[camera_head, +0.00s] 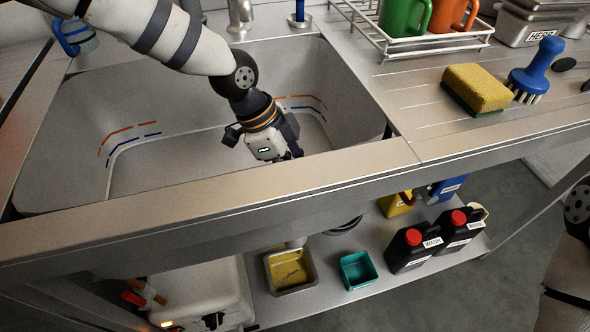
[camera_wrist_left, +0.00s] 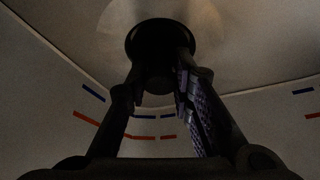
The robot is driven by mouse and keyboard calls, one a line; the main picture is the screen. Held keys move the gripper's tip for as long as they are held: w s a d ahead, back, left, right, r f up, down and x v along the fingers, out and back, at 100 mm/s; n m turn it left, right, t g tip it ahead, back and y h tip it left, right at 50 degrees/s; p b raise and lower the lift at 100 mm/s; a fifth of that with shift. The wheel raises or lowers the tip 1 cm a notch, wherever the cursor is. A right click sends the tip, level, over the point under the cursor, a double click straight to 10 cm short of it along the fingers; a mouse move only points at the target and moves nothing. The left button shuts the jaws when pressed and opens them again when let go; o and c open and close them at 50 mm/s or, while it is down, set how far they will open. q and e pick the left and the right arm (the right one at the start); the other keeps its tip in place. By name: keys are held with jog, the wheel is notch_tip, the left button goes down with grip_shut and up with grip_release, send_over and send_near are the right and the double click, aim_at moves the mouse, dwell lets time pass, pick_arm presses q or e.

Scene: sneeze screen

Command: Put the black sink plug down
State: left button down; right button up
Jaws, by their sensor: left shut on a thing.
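My left arm reaches down into the steel sink (camera_head: 185,160), and my left gripper (camera_head: 290,152) is low inside the basin, near its front right part. The black sink plug (camera_wrist_left: 160,38) is a dark round piece at the fingertips in the left wrist view. My left gripper is shut on it there (camera_wrist_left: 160,78). The gripper hides the plug in the head view. I cannot tell whether the plug touches the sink floor. My right gripper is out of view.
Orange and blue stripes (camera_head: 130,137) mark the basin walls. On the right counter are a yellow-green sponge (camera_head: 476,88), a blue brush (camera_head: 540,65) and a rack (camera_head: 430,45) with green and orange mugs. Black bottles (camera_head: 412,248) and trays stand on the shelf below.

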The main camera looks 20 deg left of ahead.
pick_arm(q)
jog(key=c, duration=1.4)
grip_release()
jog(key=shift+r, duration=0.25)
jog(key=p+v, duration=0.1)
jog(key=v, duration=1)
jog(key=shift+s+a+r, duration=0.1)
jog(key=shift+a+r, duration=0.1)
jog(key=shift+r, duration=0.15)
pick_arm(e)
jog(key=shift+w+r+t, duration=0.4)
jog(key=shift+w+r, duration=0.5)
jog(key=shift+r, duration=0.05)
